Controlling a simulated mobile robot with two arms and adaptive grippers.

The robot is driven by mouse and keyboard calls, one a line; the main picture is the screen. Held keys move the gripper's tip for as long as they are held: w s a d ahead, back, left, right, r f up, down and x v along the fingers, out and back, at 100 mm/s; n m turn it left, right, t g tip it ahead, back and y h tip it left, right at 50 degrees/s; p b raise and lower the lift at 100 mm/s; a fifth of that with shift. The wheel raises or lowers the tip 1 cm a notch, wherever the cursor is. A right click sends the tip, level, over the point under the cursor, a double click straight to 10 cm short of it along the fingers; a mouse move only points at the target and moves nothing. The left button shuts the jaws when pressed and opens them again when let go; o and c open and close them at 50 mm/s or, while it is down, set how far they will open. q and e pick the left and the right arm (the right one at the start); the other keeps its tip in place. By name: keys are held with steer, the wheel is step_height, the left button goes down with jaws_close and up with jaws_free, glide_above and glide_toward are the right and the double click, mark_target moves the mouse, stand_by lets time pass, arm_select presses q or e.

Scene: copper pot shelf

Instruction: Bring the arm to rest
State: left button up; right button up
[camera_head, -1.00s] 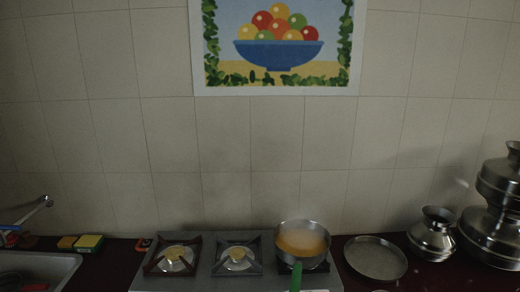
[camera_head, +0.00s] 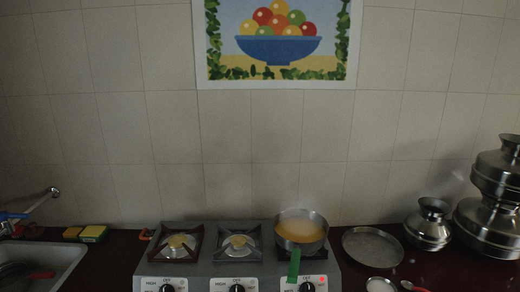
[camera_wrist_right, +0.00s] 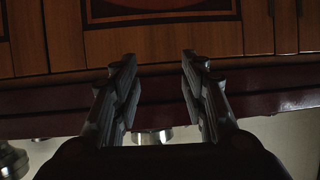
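My right gripper (camera_wrist_right: 160,90) shows in the right wrist view with its two dark fingers spread apart and nothing between them. Beyond the fingers are a brown wooden panel (camera_wrist_right: 170,45) and a dark red ledge (camera_wrist_right: 265,104). Neither arm nor gripper shows in the head view, so my left gripper is out of sight. In the head view, a metal pan (camera_head: 301,231) with orange contents and a green handle sits on the right burner of the stove (camera_head: 207,268).
A round metal plate (camera_head: 372,247), a small metal pot (camera_head: 430,224) and stacked large pots (camera_head: 493,215) stand right of the stove. A sink (camera_head: 62,263) with a tap (camera_head: 38,203) and sponges (camera_head: 93,233) are at the left. A fruit picture (camera_head: 278,45) hangs on the tiled wall.

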steer(key=s+d+f+g+b, duration=0.1)
steer(key=s+f+g, duration=0.1)
steer(key=s+f, duration=0.35)
steer(key=s+d+f+n+g+b, duration=0.1)
steer(key=s+f+g, duration=0.1)
steer(key=f, duration=0.7)
steer(key=s+f+g+b, duration=0.1)
steer(key=s+f+g, duration=0.1)
steer(key=s+f, duration=0.35)
arm_select(q)
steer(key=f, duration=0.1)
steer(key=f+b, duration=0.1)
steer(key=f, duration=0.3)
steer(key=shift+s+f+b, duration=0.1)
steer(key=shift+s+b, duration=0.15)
steer(key=shift+b, duration=0.15)
arm_select(e)
steer(key=s+d+f+g+h, duration=0.1)
steer(key=s+d+f+g, duration=0.5)
steer(key=s+f, duration=0.7)
steer(key=shift+s+d+h, duration=0.4)
steer(key=shift+s+d, duration=0.4)
steer(key=shift+d, duration=0.35)
